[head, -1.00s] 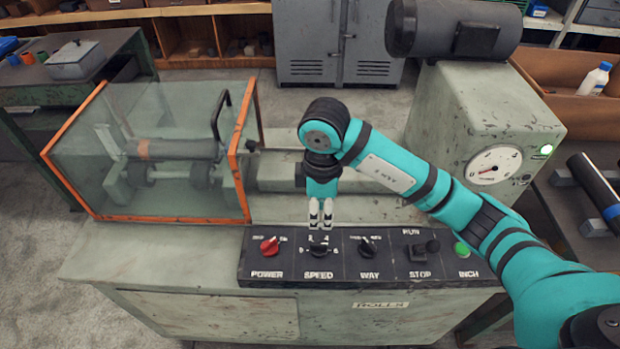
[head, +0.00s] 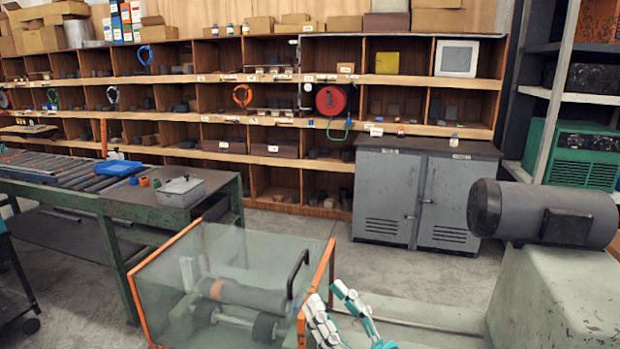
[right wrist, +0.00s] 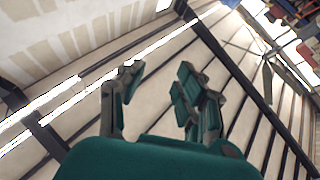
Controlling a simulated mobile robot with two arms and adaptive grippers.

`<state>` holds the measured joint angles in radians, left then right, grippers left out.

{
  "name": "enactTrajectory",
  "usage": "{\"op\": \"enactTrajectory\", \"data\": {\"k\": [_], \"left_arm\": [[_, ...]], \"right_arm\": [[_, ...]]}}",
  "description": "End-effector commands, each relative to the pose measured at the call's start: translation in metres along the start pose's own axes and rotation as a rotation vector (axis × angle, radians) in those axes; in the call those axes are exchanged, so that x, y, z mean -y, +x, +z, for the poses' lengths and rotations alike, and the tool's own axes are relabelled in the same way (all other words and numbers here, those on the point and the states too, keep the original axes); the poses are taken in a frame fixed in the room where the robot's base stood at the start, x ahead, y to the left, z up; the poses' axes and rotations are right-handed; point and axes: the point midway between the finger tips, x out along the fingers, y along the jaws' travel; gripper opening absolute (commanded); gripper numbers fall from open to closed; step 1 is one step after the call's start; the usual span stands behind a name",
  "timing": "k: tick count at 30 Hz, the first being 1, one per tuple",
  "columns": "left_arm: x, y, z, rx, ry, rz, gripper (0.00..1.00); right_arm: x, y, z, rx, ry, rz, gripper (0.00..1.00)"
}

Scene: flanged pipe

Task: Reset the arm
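My right gripper (head: 326,293) points upward at the bottom of the head view, in front of the right edge of the clear guard box (head: 215,262). Its two fingers are apart with nothing between them. The right wrist view also shows the open, empty gripper (right wrist: 158,82), with shelving or ceiling beams tilted behind it. A dark pipe (head: 243,296) lies on rollers inside the orange-edged guard. My left gripper is not in view. The control panel of the machine is outside the head view.
The green machine housing (head: 555,300) with a grey motor (head: 545,213) stands at the right. A grey cabinet (head: 420,195) and wooden shelves (head: 270,146) line the back.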

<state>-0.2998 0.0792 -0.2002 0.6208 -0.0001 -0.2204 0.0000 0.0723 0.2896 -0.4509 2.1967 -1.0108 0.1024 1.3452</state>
Motion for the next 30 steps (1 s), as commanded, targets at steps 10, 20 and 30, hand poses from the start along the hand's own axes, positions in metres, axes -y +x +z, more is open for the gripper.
{"op": "enactTrajectory", "data": {"k": [10, 20, 30], "left_arm": [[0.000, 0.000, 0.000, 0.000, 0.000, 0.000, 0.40], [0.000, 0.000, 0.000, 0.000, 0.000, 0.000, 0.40], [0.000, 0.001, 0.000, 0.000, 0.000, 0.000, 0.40]], "right_arm": [[-0.112, -0.193, 0.112, 0.745, 0.015, 0.818, 0.35], [-0.043, -0.343, 0.158, 1.449, 0.134, 0.782, 0.35], [0.021, -0.418, 0.169, 1.811, 0.250, 0.571, 0.35]]}}
